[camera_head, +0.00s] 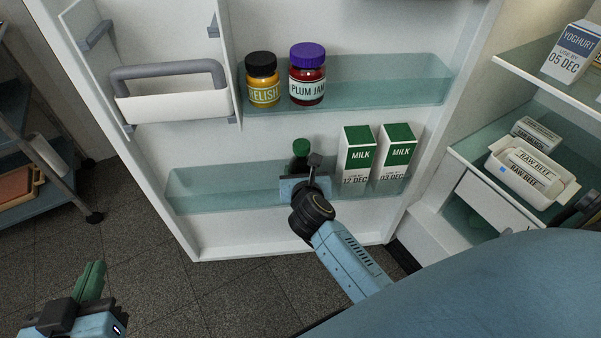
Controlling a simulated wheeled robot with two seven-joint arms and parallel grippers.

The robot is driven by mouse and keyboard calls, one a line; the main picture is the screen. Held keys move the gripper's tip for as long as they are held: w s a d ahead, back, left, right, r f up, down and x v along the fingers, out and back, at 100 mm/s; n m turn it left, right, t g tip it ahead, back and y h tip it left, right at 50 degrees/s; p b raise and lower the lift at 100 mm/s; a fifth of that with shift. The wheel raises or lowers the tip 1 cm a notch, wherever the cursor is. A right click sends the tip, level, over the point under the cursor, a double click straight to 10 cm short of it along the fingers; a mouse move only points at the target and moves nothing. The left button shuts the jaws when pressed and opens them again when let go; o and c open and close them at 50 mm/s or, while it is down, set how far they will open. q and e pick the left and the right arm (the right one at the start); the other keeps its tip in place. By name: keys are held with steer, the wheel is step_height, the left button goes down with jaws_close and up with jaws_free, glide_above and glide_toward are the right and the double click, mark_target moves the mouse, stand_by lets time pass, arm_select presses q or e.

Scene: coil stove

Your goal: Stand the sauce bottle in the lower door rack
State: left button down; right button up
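The sauce bottle (300,148) shows a green cap and a bit of dark neck. It is upright at the lower door rack (215,187), left of the milk cartons. My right gripper (307,172) is right in front of it and hides most of its body and its base. One dark finger shows beside the neck; I cannot tell whether the fingers grip the bottle or whether its base touches the rack floor. My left gripper (92,281) is low at the far left, over the floor, its green fingers close together, away from the door.
Two milk cartons (357,155) (395,155) stand in the rack just right of the bottle. A relish jar (262,80) and a plum jam jar (307,75) stand in the upper rack. The lower rack's left part is free. Fridge shelves with food are at the right.

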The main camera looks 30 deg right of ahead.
arm_select(q)
steer(key=shift+r, duration=0.2)
arm_select(e)
steer(key=shift+r, duration=0.1)
arm_select(q)
steer(key=shift+w+d+r, duration=0.1)
steer(key=shift+r, duration=0.05)
arm_select(e)
steer(key=shift+f, duration=0.2)
steer(key=o, duration=1.2)
arm_select(q)
steer(key=shift+r+t, duration=0.1)
steer(key=shift+t, duration=0.2)
arm_select(e)
steer(key=shift+r, duration=0.1)
steer(key=p+v, duration=0.2)
steer(key=v, duration=0.3)
steer(key=shift+r, duration=0.1)
arm_select(q)
steer(key=s+a+f+g+y+p, duration=0.2)
steer(key=s+a+f+g, duration=0.4)
steer(key=s+f+g, duration=0.5)
steer(key=shift+s+a+n+g+y, duration=0.15)
steer(key=shift+s+n+g+y, duration=0.2)
steer(key=shift+s+y, duration=0.55)
arm_select(e)
steer(key=v, duration=0.7)
